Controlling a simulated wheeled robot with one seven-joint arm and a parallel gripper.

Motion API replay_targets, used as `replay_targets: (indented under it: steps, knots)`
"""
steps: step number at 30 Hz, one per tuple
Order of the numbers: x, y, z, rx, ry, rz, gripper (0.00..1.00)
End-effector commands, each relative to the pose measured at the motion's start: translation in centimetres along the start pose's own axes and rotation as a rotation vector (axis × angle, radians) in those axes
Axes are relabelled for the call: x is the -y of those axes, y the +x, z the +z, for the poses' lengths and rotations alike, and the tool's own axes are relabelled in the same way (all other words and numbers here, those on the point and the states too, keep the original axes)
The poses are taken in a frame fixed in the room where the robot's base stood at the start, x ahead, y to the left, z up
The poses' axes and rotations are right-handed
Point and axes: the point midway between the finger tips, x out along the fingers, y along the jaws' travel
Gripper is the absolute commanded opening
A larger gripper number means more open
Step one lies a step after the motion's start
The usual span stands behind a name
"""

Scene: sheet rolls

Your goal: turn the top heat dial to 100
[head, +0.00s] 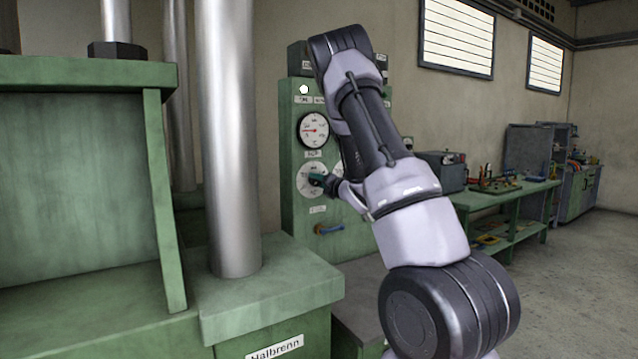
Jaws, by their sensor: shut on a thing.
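The green control panel (293,222) stands upright behind the press column. A round gauge (313,130) with a white face and a red needle is on its upper part. Below the gauge is the heat dial (305,172), with a pale round scale and a dark knob at its middle. My gripper (325,181) is at the dial and shut on its knob, coming in from the right. The gripper and my arm cover part of the scale, and the numbers are too small to read. My arm also hides the right side of the panel.
A thick steel column (230,140) and the green press frame (160,200) stand close on the left. A green workbench (510,194) with tools is at the right. Floor at the far right is clear.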

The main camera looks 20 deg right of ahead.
Motion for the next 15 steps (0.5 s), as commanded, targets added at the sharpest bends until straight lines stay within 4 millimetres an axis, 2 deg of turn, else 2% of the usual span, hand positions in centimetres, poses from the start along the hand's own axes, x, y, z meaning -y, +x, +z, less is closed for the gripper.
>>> replay_targets:
  steps: [8, 15]
  knots:
    - [0.12, -0.06, 0.07, 0.001, 0.134, -0.001, 0.0]
    - [0.19, -0.08, 0.1, 0.002, 0.346, -0.001, 0.0]
